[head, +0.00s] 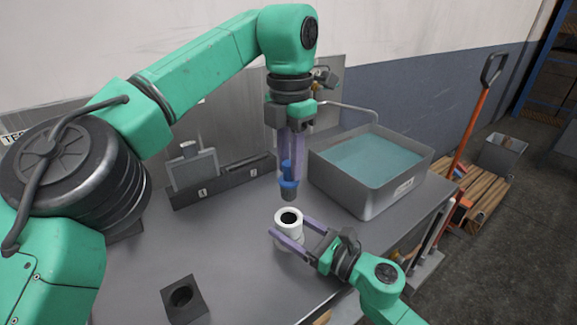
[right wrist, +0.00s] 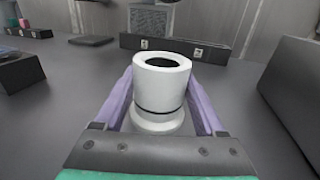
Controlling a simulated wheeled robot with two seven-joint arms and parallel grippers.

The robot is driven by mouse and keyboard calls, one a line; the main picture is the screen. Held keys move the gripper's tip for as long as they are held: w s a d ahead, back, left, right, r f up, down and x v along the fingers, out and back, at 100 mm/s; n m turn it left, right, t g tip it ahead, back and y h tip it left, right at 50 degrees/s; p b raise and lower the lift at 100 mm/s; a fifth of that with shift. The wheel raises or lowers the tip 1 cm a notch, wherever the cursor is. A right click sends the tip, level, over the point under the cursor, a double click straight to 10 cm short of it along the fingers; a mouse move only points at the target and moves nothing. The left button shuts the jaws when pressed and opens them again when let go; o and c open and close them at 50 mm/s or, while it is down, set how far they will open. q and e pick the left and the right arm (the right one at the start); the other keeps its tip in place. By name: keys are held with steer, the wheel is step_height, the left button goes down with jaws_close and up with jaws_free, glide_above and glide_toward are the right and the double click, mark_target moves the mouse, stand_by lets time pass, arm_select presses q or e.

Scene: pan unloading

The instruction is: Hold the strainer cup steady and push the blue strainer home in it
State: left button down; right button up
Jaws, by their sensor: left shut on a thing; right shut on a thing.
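The white strainer cup (head: 288,226) stands upright on the table, its dark round opening facing up. It also shows in the right wrist view (right wrist: 160,88). My right gripper (head: 288,240) is shut on the cup, one purple finger on each side of it. The blue strainer (head: 289,182) hangs upright above the cup, its lower end apart from the rim. My left gripper (head: 291,160) points down and is shut on the strainer's upper part. The strainer does not show in the right wrist view.
A grey basin (head: 365,195) of bluish liquid stands to the right of the strainer. A dark block with a round hole (head: 184,298) sits at the front left. A numbered dark rack (head: 222,184) stands at the back. The table between block and cup is clear.

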mark_target(289, 199)
arm_select(q)
steer(key=shift+a+f, duration=0.15)
steer(key=shift+f, duration=0.3)
arm_select(e)
steer(key=shift+a, duration=0.1)
arm_select(q)
steer(key=shift+f, duration=1.65)
steer(key=shift+f, duration=2.55)
stand_by(0.6)
steer(key=c, duration=0.6)
jaws_free()
steer(key=shift+r, duration=0.1)
step_height(289, 199, up, 12)
steer(key=shift+f, duration=0.1)
arm_select(e)
steer(key=o, duration=1.5)
